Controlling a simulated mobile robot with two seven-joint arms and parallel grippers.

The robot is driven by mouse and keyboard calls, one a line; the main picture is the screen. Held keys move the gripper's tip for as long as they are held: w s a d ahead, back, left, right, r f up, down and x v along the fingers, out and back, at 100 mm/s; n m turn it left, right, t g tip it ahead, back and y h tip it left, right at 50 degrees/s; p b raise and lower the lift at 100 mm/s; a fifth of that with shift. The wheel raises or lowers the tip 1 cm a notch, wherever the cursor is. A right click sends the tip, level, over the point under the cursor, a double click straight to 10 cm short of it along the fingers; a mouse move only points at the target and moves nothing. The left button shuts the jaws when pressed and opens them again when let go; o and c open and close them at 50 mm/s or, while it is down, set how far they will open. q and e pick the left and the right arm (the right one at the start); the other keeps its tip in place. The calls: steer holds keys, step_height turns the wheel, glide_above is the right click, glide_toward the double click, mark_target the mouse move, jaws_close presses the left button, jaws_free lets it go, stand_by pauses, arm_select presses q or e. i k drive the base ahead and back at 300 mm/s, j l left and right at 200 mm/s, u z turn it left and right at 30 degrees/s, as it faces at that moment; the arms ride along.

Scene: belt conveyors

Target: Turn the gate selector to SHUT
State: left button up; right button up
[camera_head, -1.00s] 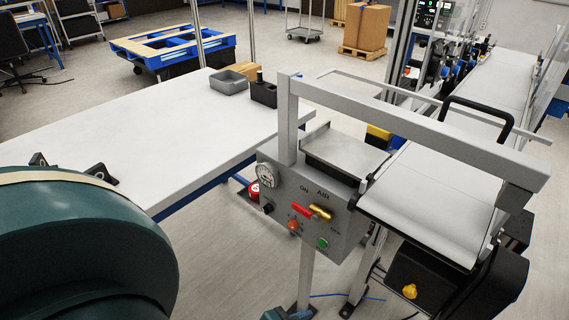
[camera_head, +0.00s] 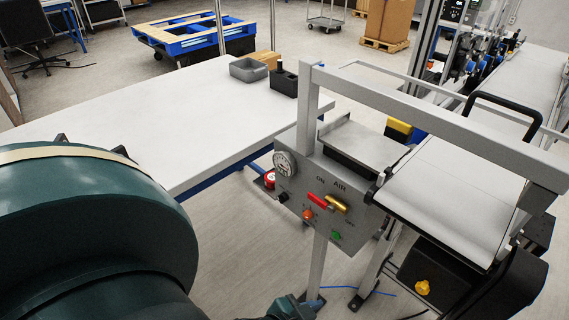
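A grey control panel (camera_head: 335,207) stands right of centre, beside the table's corner. It carries a round gauge (camera_head: 285,164), a small black knob (camera_head: 283,198), a red handle (camera_head: 317,200) by a brass valve (camera_head: 338,204) marked AIR, an orange button (camera_head: 307,214) and a green button (camera_head: 336,234). A yellow knob (camera_head: 423,287) sits on a black box (camera_head: 455,280) below the belt. No gate label is readable, so I cannot tell which knob is the selector. My green arm fills the lower left. A small teal part of mine shows at the bottom centre. Neither gripper's fingers are visible.
A white table (camera_head: 150,120) spans the left, with a grey bin (camera_head: 249,69) and a black holder (camera_head: 284,80) near its back edge. A grey frame bar (camera_head: 430,122) crosses above the panel and belt (camera_head: 460,185). Open floor shows below the panel.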

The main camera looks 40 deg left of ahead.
mark_target(283, 197)
steer(key=i+j+u, duration=0.1)
steer(key=j+u, duration=0.2)
steer(key=i+j+u, duration=0.25)
steer(key=j, duration=0.2)
steer(key=j+u, duration=0.3)
